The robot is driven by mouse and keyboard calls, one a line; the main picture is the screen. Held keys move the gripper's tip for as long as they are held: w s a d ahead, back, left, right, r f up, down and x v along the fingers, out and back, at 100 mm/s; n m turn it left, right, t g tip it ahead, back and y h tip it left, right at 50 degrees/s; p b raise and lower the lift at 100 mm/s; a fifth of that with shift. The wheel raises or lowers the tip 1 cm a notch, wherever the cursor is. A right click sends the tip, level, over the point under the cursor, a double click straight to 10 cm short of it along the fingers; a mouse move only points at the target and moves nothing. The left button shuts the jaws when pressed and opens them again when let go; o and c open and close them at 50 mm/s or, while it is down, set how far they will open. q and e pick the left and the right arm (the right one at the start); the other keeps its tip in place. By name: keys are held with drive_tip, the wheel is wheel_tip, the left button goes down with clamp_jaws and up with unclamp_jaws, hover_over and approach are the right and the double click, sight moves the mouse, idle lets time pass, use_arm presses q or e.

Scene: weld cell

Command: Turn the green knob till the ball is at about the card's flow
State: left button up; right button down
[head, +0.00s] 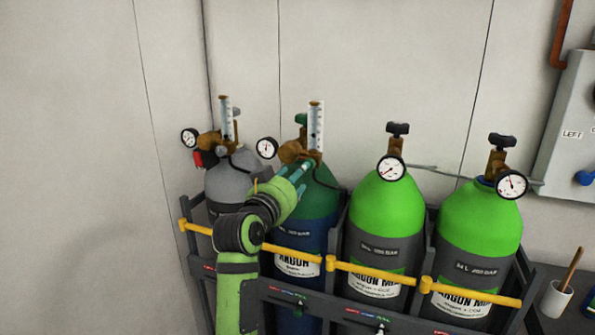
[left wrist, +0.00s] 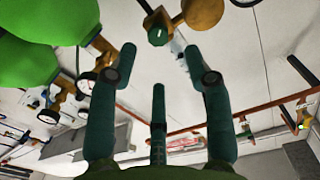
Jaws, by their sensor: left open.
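A flowmeter with a clear scale tube (head: 316,128) stands on the brass regulator of the dark green argon cylinder (head: 320,200). My left gripper (head: 306,166) is raised in front of this regulator and covers part of it. In the left wrist view the gripper's fingers (left wrist: 160,62) are spread with nothing between them. The green knob (left wrist: 158,36), with a white mark on its face, shows just beyond the fingertips, roughly centred between them and apart from them. The ball is too small to make out. I see no flow card. My right gripper is not in view.
A grey cylinder (head: 230,181) with a second flowmeter (head: 226,118) stands to the left. Two bright green cylinders (head: 387,208) (head: 480,225) with gauges stand to the right. A yellow bar (head: 375,276) crosses the rack's front. The wall at left is bare.

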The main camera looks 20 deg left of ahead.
use_arm(q)
drive_tip(key=w+p, duration=0.2)
drive_tip(key=w, duration=0.4)
drive_tip(key=shift+w+d+f, duration=0.15)
drive_tip(key=shift+w+d, duration=0.15)
drive_tip(key=shift+s, duration=0.1)
clamp_jaws()
